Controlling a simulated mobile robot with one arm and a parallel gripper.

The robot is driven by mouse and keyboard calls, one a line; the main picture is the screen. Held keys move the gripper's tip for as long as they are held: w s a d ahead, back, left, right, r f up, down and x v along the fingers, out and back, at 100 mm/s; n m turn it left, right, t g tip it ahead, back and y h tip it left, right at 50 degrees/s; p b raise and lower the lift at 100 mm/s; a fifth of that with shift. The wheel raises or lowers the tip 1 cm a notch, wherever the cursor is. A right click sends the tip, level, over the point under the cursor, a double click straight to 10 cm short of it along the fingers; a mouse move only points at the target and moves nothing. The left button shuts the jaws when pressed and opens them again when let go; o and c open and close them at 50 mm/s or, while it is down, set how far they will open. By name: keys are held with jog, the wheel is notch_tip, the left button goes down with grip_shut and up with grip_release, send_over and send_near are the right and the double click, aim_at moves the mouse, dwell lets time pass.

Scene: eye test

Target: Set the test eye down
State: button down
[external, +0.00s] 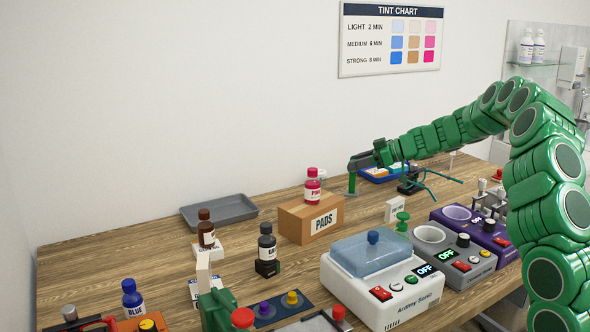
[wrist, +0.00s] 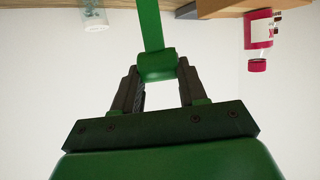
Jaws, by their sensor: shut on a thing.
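My gripper (external: 364,161) is at the far side of the table, right of the PADS box. In the wrist view my gripper (wrist: 157,66) is shut on the top block of a narrow green piece, which I take for the test eye (wrist: 150,25). In the external view the test eye (external: 351,183) hangs upright below the fingertips. Its lower end is close to the tabletop; I cannot tell whether it touches. No eye-like detail shows on it.
The PADS box (external: 311,218) bears a pink bottle (external: 312,187). A blue tray (external: 376,175) and a black stand with green legs (external: 410,183) lie right of my gripper. A white cleaner (external: 385,288) stands in front. Bare wood (external: 362,214) lies between.

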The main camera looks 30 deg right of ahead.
aim_at(355, 191)
jog(key=shift+w+d+f, duration=0.1)
jog(key=shift+w+f, duration=0.35)
jog(key=shift+f, duration=1.6)
jog(key=c, duration=0.6)
grip_release()
jog(key=shift+f, duration=0.1)
